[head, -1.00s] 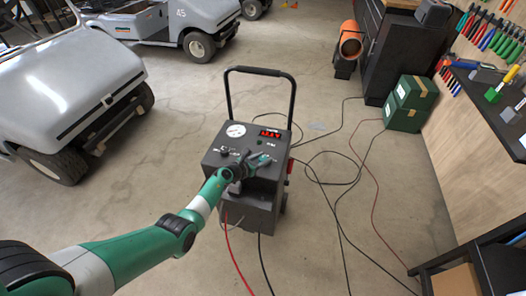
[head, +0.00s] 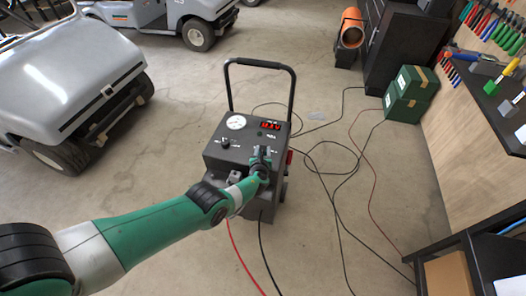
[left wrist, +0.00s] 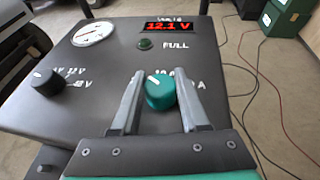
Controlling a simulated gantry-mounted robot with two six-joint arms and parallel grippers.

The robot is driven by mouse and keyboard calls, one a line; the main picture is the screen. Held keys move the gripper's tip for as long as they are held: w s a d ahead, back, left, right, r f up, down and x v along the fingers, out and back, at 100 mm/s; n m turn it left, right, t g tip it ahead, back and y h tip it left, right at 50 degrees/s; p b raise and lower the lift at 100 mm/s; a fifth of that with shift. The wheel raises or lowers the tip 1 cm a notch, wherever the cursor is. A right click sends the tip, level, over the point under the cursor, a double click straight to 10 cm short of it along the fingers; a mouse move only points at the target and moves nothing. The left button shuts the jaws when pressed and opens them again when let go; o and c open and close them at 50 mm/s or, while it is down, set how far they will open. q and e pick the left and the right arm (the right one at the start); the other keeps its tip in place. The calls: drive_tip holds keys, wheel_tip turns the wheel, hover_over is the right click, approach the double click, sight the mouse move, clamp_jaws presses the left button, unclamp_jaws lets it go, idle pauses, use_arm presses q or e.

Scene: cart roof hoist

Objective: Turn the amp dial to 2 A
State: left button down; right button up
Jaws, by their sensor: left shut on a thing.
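The grey charger (head: 226,158) stands on the floor in the head view, with its control panel on top. The amp dial (left wrist: 160,94) is a teal knob on the panel's right side in the left wrist view. Its white mark points to the upper left. Labels around it are partly covered; "10" and "A" show in part. My left gripper (left wrist: 163,84) is shut on this dial, a finger on each side. The same gripper shows in the head view (head: 261,154), mostly hiding the dial there. My right gripper is not in view.
A black voltage knob (left wrist: 48,82) sits left on the panel, below a round gauge (left wrist: 94,34). A red display (left wrist: 167,27) reads 12.1 V above a green light (left wrist: 145,44). A tall handle (head: 260,66) rises behind the panel. Cables (head: 340,170) lie right.

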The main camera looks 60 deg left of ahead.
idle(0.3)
use_arm(q)
drive_tip(key=shift+c, duration=2.1)
unclamp_jaws()
drive_tip(key=p+v, duration=0.3)
drive_tip(key=r+p+v, duration=0.1)
drive_tip(key=p+v, duration=0.2)
drive_tip(key=p, duration=0.1)
drive_tip(key=shift+w+a, duration=0.15)
drive_tip(key=shift+a, duration=0.05)
drive_tip(key=p+v, duration=0.1)
drive_tip(key=v, duration=0.1)
drive_tip(key=p+v, duration=0.2)
drive_tip(key=f+p+v, duration=0.1)
drive_tip(key=p, duration=0.1)
drive_tip(key=shift+s+d+r, duration=0.2)
drive_tip(key=shift+s+d, duration=0.1)
drive_tip(key=shift+d, duration=0.15)
